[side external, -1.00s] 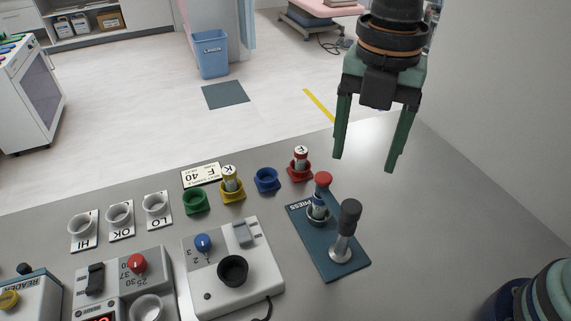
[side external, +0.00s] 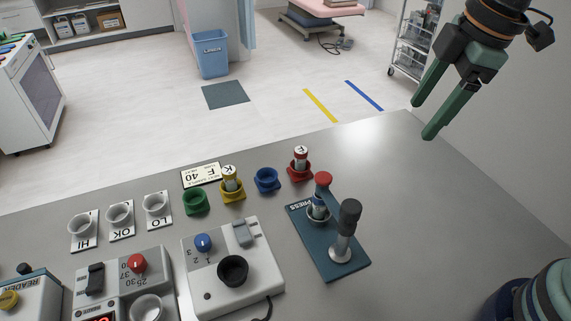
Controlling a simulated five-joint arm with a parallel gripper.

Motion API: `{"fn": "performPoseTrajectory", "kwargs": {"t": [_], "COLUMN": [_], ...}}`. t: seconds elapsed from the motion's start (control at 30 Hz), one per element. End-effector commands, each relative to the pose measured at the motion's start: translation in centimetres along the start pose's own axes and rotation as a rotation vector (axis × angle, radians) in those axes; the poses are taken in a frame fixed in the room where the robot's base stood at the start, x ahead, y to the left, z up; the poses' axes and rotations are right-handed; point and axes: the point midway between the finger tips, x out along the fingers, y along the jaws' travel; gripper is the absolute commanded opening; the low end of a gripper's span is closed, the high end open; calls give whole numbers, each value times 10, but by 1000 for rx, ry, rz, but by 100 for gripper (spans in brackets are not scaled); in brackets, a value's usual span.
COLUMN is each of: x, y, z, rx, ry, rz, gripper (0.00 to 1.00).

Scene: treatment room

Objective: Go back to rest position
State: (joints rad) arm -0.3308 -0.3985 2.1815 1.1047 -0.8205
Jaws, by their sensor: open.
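My gripper (side external: 424,121) is at the upper right of the side external view, with two green fingers apart and nothing between them. It is raised above the far right part of the grey table (side external: 430,210), clear of everything on it. The blue press plate (side external: 333,262) lies on the table, below and to the left of my gripper. It carries a post with a dark knob (side external: 349,213) and a red-capped vial (side external: 322,181) standing in a ring.
Red (side external: 299,171), blue (side external: 267,180), yellow (side external: 232,193) and green (side external: 195,202) holders stand in a row; the red and yellow ones hold capped vials. White HI, OK and LO cups and grey devices (side external: 235,290) stand to the left. The table's right side is bare.

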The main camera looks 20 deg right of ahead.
Motion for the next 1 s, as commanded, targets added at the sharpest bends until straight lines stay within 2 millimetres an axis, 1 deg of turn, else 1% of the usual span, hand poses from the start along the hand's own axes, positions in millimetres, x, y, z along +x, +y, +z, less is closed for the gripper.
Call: {"fn": "performPoseTrajectory", "kwargs": {"t": [0.03, 0.1, 0.2, 0.3, 0.4, 0.5, 0.57, 1.0], "x": [-2, -2, -1, 0, 1, 1, 1, 1], "y": [7, 14, 21, 25, 26, 28, 28, 27], "z": [18, 38, 63, 83, 95, 101, 102, 101], "rx": [166, 389, 674, 894, 1039, 1111, 1127, 1126], "ry": [17, 43, 87, 127, 157, 175, 177, 177], "rz": [38, 82, 137, 178, 203, 215, 217, 215], "gripper": [72, 72, 72, 72, 72, 72, 72, 72]}}
